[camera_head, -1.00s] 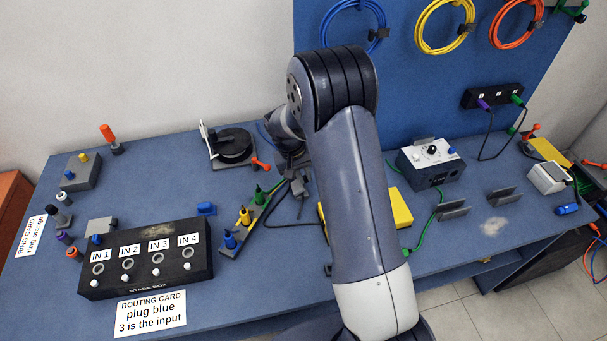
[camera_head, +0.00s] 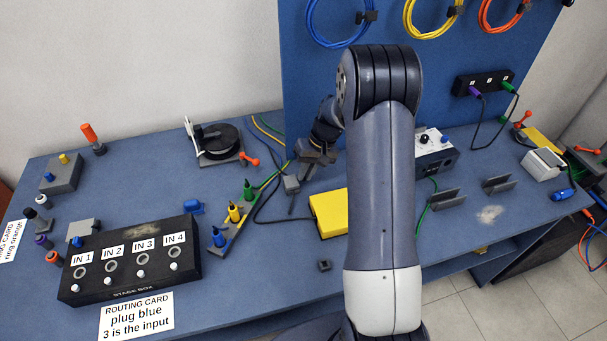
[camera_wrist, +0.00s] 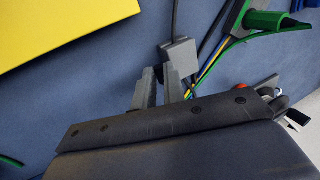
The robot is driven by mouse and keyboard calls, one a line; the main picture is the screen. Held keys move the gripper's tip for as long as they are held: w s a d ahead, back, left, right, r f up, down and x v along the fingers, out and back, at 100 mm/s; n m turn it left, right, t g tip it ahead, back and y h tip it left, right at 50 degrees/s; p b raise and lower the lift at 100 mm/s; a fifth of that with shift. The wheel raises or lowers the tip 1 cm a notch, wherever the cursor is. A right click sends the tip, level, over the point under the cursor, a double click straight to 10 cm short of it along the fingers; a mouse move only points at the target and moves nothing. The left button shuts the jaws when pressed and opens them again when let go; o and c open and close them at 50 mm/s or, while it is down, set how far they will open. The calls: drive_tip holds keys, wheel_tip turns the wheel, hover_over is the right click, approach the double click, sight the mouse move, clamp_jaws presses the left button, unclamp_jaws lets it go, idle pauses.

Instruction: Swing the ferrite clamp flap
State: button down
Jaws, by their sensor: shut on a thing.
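The ferrite clamp (camera_head: 291,185) is a small grey block on a dark cable, lying on the blue bench left of the yellow box. In the wrist view the clamp (camera_wrist: 181,56) sits at my fingertips, with the cable running up from it. My gripper (camera_head: 304,171) reaches down to it from the upper right. In the wrist view my gripper (camera_wrist: 159,75) is shut on a thin dark part at the clamp's edge, apparently its flap. The flap's exact angle is hard to make out.
The yellow box (camera_head: 328,213) lies close to the right of the clamp. Yellow and green cables and a strip with coloured plugs (camera_head: 234,212) lie to its left. The black reel (camera_head: 217,143) stands behind left. The stage box (camera_head: 130,262) is at front left.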

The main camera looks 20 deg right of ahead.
drive_tip(key=shift+d+f+y, duration=0.15)
drive_tip(key=shift+f+y, duration=0.05)
drive_tip(key=shift+y, duration=0.1)
idle(0.4)
drive_tip(key=c, duration=1.5)
unclamp_jaws()
drive_tip(key=b+v, duration=0.1)
drive_tip(key=v, duration=0.9)
drive_tip(key=shift+d+r, duration=0.2)
drive_tip(key=shift+r, duration=0.15)
drive_tip(key=shift+f, duration=0.15)
drive_tip(key=x, duration=1)
drive_tip(key=shift+a+f, duration=0.1)
drive_tip(key=shift+a, duration=0.1)
drive_tip(key=shift+a+p, duration=0.15)
drive_tip(key=shift+p, duration=0.4)
